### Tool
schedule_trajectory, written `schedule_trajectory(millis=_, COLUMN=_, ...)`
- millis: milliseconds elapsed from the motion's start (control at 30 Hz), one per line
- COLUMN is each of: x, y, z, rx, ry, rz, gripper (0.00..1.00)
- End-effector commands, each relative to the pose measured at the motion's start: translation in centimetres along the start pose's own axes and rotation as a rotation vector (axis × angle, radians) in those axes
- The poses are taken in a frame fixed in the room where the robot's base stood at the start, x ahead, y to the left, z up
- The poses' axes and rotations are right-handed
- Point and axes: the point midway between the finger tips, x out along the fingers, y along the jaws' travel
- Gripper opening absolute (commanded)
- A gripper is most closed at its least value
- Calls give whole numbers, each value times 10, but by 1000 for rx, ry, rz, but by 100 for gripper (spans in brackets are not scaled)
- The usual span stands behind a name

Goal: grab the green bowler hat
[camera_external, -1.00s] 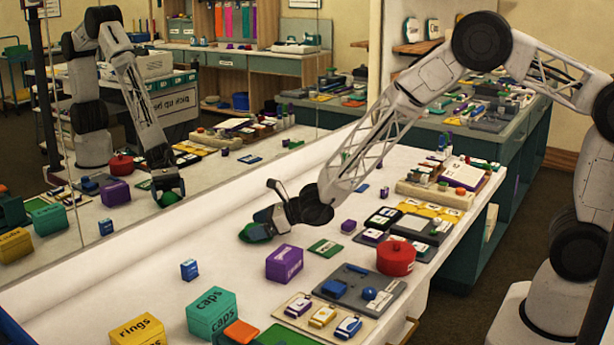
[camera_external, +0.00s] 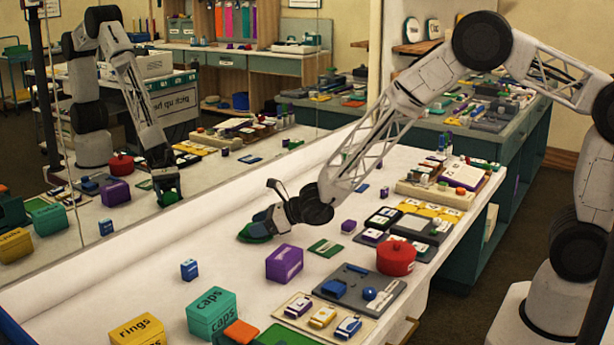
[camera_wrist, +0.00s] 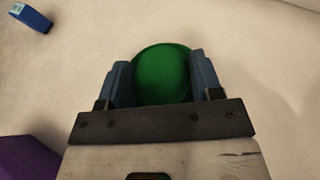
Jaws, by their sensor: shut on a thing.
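The green bowler hat (camera_external: 255,231) rests on the white counter by the mirror. In the wrist view its rounded green crown (camera_wrist: 162,74) sits between the two blue fingers of my gripper (camera_wrist: 162,80). The fingers are shut on the hat from both sides. In the external view my gripper (camera_external: 262,226) reaches down to the hat and covers part of it. The hat looks to be still at counter height.
A purple box (camera_external: 285,264) stands just in front of the hat, and a small blue box (camera_external: 189,270) lies to the left. A green card (camera_external: 325,248) is at the right. The mirror (camera_external: 200,130) runs behind the counter. Bare counter surrounds the hat's left side.

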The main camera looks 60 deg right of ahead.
Motion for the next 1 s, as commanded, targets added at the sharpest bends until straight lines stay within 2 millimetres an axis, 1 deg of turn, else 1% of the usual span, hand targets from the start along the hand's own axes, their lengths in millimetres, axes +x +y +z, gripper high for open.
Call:
schedule_trajectory(millis=233, x=-6, y=0, z=14, rx=-1, ry=0, rz=0, gripper=37)
schedule_trajectory(millis=400, x=-15, y=0, z=34, rx=-1, ry=-2, rz=0, gripper=37)
schedule_trajectory(millis=433, x=-18, y=2, z=31, rx=0, ry=0, rz=0, gripper=37)
schedule_trajectory(millis=667, x=-45, y=11, z=22, rx=1, ry=0, rz=0, gripper=37)
schedule_trajectory(millis=1000, x=-94, y=28, z=7, rx=1, ry=-1, rz=0, gripper=37)
